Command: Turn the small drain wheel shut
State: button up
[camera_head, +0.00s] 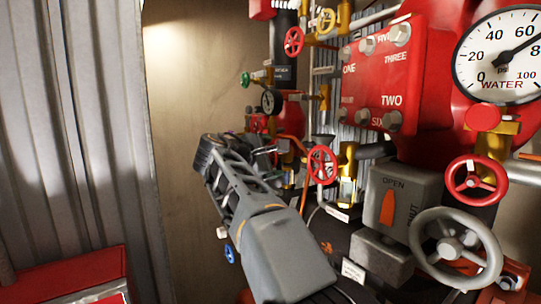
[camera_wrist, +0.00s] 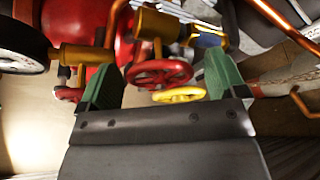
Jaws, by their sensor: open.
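In the wrist view my gripper (camera_wrist: 160,64) is open, with its two green fingers wide apart. A red handwheel (camera_wrist: 160,74) on a brass valve shows between the fingers, and a yellow handwheel (camera_wrist: 180,95) shows just below it in the picture. Neither is gripped. In the head view my arm reaches up and left, and its fingers are hard to make out there. Small red handwheels show at the middle (camera_head: 321,165) and at the top (camera_head: 293,41), with a yellow one (camera_head: 326,20) beside the top one. I cannot tell which wheel is the drain wheel.
A large grey handwheel (camera_head: 455,247), a red wheel (camera_head: 474,180) and a water gauge (camera_head: 502,55) stand at the right. A red bolted plate (camera_head: 385,75) is at upper centre-right. A blue wheel (camera_head: 229,253) is low beside my arm. The bare wall at left is clear.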

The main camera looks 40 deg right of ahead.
jog(key=shift+d+f, duration=0.1)
jog(key=shift+d, duration=0.1)
jog(key=shift+c, duration=0.3)
jog(key=c, duration=0.9)
jog(key=shift+o, duration=0.2)
jog(key=shift+f+b, duration=0.1)
jog(key=shift+b, duration=0.3)
